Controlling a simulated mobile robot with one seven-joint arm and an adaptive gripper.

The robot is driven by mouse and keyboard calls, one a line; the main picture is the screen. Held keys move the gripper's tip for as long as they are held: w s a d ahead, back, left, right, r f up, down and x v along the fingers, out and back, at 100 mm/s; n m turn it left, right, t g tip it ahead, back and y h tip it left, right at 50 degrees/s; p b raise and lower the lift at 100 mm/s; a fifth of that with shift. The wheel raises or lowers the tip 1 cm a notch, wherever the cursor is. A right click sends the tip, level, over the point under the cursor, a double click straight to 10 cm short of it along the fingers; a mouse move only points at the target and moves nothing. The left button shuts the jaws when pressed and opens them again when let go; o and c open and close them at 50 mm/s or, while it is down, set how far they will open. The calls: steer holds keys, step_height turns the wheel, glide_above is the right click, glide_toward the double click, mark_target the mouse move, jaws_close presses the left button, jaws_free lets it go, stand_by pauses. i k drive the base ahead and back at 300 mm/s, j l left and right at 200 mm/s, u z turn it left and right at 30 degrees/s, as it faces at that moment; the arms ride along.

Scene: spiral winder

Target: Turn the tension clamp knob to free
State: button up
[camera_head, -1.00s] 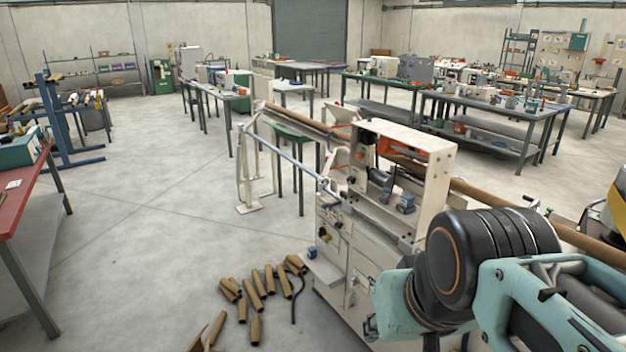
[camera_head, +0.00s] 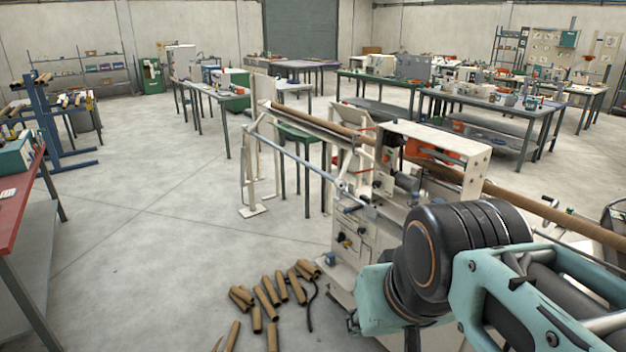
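The spiral winder (camera_head: 345,268) is a cream machine right of centre, with a long brown tube running through it and small dark and blue knobs on its front. I cannot tell which of these is the tension clamp knob. My arm, teal with a black joint, covers the lower right of the view and hides part of the machine's front and right side. My gripper is not visible in this view.
Cut brown tubes (camera_head: 268,297) lie on the floor left of the winder. A red-topped table (camera_head: 22,195) stands at the left edge. Workbenches (camera_head: 480,105) line the back.

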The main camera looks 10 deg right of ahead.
mark_target(377, 185)
steer(key=i+j, duration=0.6)
steer(key=i+l+u, duration=0.1)
steer(key=i, duration=0.35)
steer(key=i+l, duration=0.15)
steer(key=i, duration=0.35)
steer(key=i+l, duration=0.2)
steer(key=i+l+u, duration=0.1)
steer(key=l, duration=0.3)
steer(key=i, duration=0.1)
